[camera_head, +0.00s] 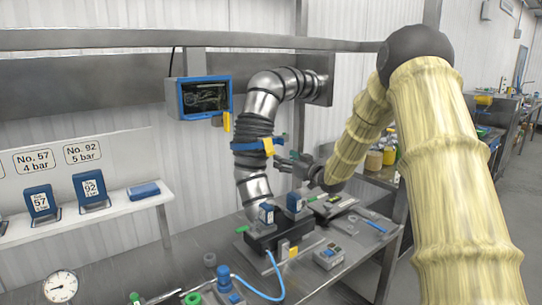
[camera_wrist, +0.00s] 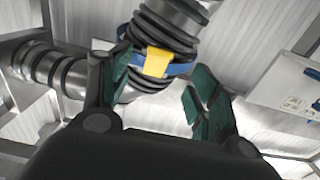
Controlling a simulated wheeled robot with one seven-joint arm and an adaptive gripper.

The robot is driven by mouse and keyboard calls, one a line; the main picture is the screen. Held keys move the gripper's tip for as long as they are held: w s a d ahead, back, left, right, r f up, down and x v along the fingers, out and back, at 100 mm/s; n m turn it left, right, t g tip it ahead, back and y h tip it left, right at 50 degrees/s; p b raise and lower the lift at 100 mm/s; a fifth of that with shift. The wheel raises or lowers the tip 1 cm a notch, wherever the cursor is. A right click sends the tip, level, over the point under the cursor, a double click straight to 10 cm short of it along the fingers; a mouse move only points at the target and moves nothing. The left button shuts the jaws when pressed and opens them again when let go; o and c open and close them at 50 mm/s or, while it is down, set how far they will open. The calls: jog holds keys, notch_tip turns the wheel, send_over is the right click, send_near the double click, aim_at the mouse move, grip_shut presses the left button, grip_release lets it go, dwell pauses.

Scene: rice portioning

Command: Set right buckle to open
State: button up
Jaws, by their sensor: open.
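A steel duct with dark ribbed sleeves (camera_head: 262,104) comes from the wall and bends down to the bench. A blue strap (camera_head: 243,146) goes around it, with a yellow buckle (camera_head: 268,147) on its right side. In the wrist view the yellow buckle (camera_wrist: 158,62) and the blue strap (camera_wrist: 180,69) show between my fingers, beyond the tips. I cannot tell whether the buckle is open or closed. My gripper (camera_head: 284,164) is right of the duct and just below the buckle. In the wrist view my gripper (camera_wrist: 158,75) has its dark green fingers spread and nothing between the pads.
A monitor (camera_head: 205,96) hangs left of the duct, with a yellow piece (camera_head: 227,122) at its corner. Below the duct, a dark block (camera_head: 265,238) with small blue devices stands on the metal bench (camera_head: 210,247). A white shelf (camera_head: 95,217) holds blue numbered units at left.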

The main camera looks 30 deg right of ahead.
aim_at(272, 154)
jog(key=shift+w+a+f+p, duration=0.15)
jog(key=shift+w+p, duration=0.55)
jog(key=shift+w, duration=1.65)
jog(key=shift+w+a+r+p, duration=0.15)
jog(key=shift+w+p, duration=0.5)
jog(key=shift+w, duration=1.65)
jog(key=shift+f, duration=0.1)
grip_shut()
